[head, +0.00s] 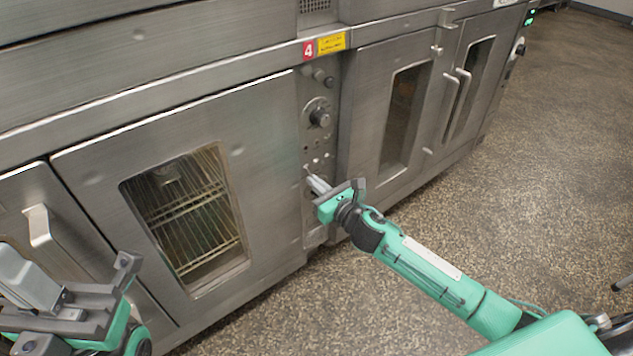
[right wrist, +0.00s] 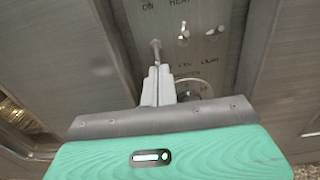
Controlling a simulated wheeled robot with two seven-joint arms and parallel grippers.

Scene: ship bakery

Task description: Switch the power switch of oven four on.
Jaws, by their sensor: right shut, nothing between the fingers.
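Oven four's control panel (head: 317,150) is a narrow steel strip beneath a red number 4 label (head: 308,50). In the right wrist view, a small metal toggle switch (right wrist: 156,45) sits at the left of a row, below the letters ON. Its on or off position is hard to tell. My right gripper (head: 313,180) is at the lower panel, shut and empty. In the right wrist view its fingertips (right wrist: 158,69) are just below that toggle, close to it; contact cannot be told. My left gripper (head: 38,290) is at the lower left, away from the panel; its jaw opening is unclear.
More toggles (right wrist: 184,32) stand right of the first one. A round black knob (head: 319,117) is higher on the panel. A windowed oven door (head: 95,170) is left, and another door (head: 365,120) with protruding handles is right.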

